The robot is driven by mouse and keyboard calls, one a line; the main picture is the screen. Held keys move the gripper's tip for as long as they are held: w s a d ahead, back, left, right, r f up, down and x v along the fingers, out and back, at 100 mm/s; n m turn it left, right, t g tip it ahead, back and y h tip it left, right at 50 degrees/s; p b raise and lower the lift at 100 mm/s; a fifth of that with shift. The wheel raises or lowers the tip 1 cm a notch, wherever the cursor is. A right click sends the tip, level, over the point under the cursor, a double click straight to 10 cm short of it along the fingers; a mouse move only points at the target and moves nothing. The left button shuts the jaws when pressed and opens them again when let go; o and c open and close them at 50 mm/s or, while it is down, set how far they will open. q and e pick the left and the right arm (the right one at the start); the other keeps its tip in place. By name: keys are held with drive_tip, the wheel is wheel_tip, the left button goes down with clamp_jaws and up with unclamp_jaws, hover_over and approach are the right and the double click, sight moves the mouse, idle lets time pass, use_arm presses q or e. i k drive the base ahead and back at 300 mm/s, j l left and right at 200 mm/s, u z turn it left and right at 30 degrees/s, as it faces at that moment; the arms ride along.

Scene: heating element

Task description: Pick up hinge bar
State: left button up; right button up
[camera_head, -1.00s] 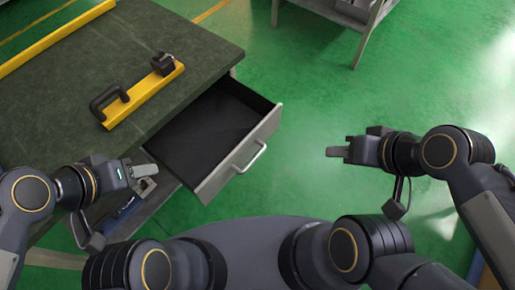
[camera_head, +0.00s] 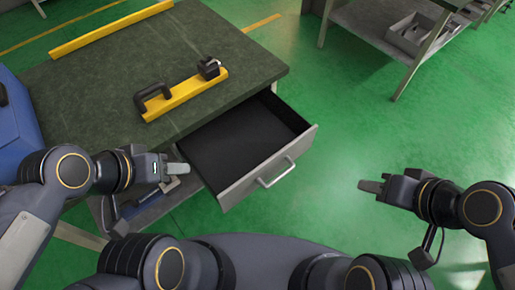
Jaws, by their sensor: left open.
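A short yellow bar (camera_head: 184,95) lies on the dark green table top near its front edge. It carries a black handle (camera_head: 152,96) at its left end and a black block (camera_head: 209,68) at its right end; it looks like the hinge bar. My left gripper (camera_head: 180,169) is open and empty, in front of the table edge, nearer to me than the bar and apart from it. My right gripper (camera_head: 369,186) is over the open floor at the right, far from the bar; its finger gap is hidden by the side-on angle.
An open drawer (camera_head: 270,168) juts from the table front, right of my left gripper. A longer yellow bar (camera_head: 110,28) runs along the table's back edge. A blue object (camera_head: 16,125) stands at the left. A grey shelf (camera_head: 375,25) stands at the back right.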

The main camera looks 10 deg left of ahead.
sight(211, 75)
drive_tip(key=k+j, duration=0.1)
drive_tip(key=j, duration=0.5)
drive_tip(key=k+j+u, duration=0.1)
drive_tip(key=j, duration=0.5)
drive_tip(key=k+j+u, duration=0.1)
drive_tip(key=j, duration=0.5)
drive_tip(key=k+j, duration=0.1)
drive_tip(key=j, duration=0.5)
